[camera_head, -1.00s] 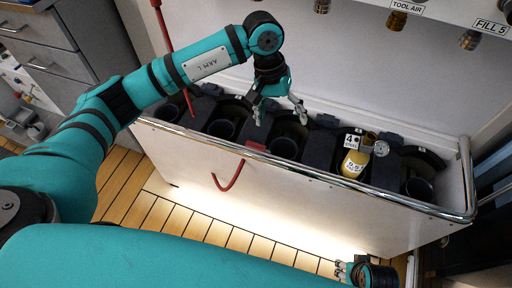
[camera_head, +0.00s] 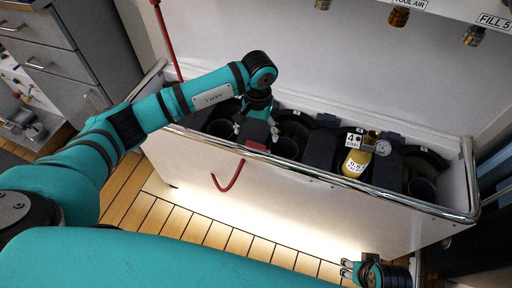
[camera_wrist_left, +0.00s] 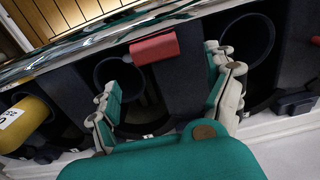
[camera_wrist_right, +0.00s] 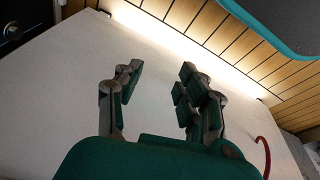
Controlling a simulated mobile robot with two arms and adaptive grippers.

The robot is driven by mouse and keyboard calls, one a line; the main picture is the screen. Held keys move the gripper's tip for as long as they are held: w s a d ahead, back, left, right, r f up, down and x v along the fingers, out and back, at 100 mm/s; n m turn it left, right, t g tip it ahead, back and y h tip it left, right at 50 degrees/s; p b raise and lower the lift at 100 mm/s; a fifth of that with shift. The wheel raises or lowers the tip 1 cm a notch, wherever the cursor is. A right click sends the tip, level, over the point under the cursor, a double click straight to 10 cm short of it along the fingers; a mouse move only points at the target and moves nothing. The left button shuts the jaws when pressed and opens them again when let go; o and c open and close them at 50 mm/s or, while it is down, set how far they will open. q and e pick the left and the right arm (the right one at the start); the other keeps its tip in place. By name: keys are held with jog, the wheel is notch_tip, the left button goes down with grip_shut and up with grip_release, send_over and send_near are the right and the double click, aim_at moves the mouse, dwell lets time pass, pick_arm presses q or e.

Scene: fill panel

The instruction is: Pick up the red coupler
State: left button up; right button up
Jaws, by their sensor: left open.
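A small red block-like piece, which looks like the red coupler (camera_head: 256,147), sits at the inner edge of the rack's front wall, by the top of a dark divider. In the left wrist view the red coupler (camera_wrist_left: 155,48) lies ahead of and between the spread fingers, apart from both. My left gripper (camera_head: 255,132) is open and empty, pointing down just behind the coupler. It also shows in the left wrist view (camera_wrist_left: 161,72). My right gripper (camera_head: 346,268) is low in front of the rack, its fingers apart and empty in the right wrist view (camera_wrist_right: 161,72).
The white rack (camera_head: 310,205) has a chrome rail (camera_head: 400,202) along its front edge. A yellow cylinder (camera_head: 355,164) with a gauge (camera_head: 383,147) stands in one slot; dark empty cups fill others. A red hook (camera_head: 229,182) hangs on the front wall. Brass fittings (camera_head: 398,16) are above.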

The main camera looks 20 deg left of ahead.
pick_arm(q)
jog(key=f, duration=0.4)
jog(key=shift+s, duration=0.3)
jog(key=shift+f, duration=0.45)
pick_arm(e)
notch_tip(320, 180, up, 2)
jog(key=shift+r, duration=0.1)
jog(key=shift+s, duration=0.1)
